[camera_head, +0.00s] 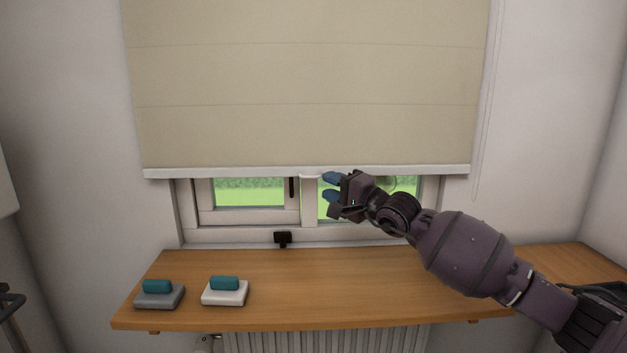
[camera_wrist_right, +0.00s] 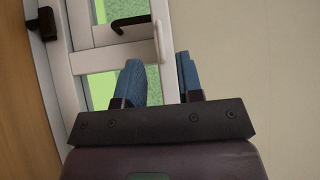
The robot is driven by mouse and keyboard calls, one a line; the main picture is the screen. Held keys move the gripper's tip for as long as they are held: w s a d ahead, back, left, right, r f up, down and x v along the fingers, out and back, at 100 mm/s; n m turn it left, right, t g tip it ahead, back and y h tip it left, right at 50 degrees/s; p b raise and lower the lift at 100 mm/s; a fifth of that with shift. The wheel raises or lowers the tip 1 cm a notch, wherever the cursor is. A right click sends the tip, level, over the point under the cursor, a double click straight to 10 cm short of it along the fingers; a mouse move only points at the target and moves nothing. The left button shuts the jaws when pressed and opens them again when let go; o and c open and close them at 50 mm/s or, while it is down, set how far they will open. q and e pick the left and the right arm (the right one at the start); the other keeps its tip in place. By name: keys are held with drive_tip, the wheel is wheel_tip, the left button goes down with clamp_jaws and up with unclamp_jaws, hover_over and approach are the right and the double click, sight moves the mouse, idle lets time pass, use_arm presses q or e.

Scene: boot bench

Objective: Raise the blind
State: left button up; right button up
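The beige blind (camera_head: 305,90) hangs over the window, with a white bottom bar (camera_head: 225,172) level across its lower edge. A small white tab (camera_head: 310,177) sits at the middle of the bar; it also shows in the right wrist view (camera_wrist_right: 158,42). My right gripper (camera_head: 331,187) is open, just right of the tab at the bar's height. In the right wrist view its blue fingers (camera_wrist_right: 160,80) are apart, with the bar between them in the picture; contact cannot be told. The tab lies beyond the fingertips. My left gripper is not in view.
The window (camera_head: 250,192) shows below the blind, with a black handle (camera_head: 291,187). A black fitting (camera_head: 283,238) stands at the sill. The wooden bench top (camera_head: 330,290) holds a grey block (camera_head: 160,299) and a white block (camera_head: 225,297), each topped with teal. A cord (camera_head: 484,120) hangs at right.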

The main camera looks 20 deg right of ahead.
drive_tip(key=shift+b+x, duration=0.35)
drive_tip(key=shift+x, duration=2.55)
clamp_jaws()
